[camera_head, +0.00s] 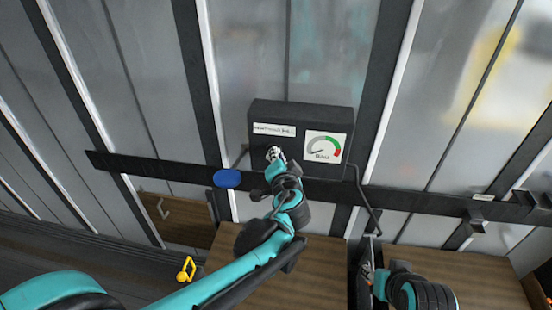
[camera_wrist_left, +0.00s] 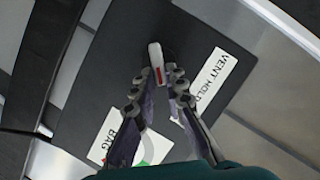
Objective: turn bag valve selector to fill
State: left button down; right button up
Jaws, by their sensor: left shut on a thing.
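The dark valve box (camera_head: 300,112) is mounted on a black rail across the wall panels. It carries a white label strip (camera_head: 274,130) and a gauge (camera_head: 325,146) with a green and red arc. In the left wrist view, the selector (camera_wrist_left: 156,62) is a pale lever with a red mark. The label (camera_wrist_left: 211,79) beside it shows "VENT HOLD"; its far end is cut off or hidden. My left gripper (camera_head: 275,154) is at the box front, its fingers (camera_wrist_left: 157,88) closed around the lever. My right arm shows at lower right; its gripper (camera_head: 368,268) is unclear.
A blue oval pad (camera_head: 227,179) sits on the rail (camera_head: 150,167) left of the box. Dark hoses (camera_head: 366,202) hang from the box sides. Wooden crates (camera_head: 320,262) stand below, and a yellow fitting (camera_head: 186,268) is at lower left.

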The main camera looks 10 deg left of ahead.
pick_arm(q)
jog(key=shift+f, duration=0.1)
dwell(0.3)
jog(key=c, duration=1.6)
grip_release()
jog(key=shift+o, duration=0.2)
jog(key=shift+s+d, duration=0.1)
jog(key=v, duration=1.2)
jog(key=shift+f, duration=0.1)
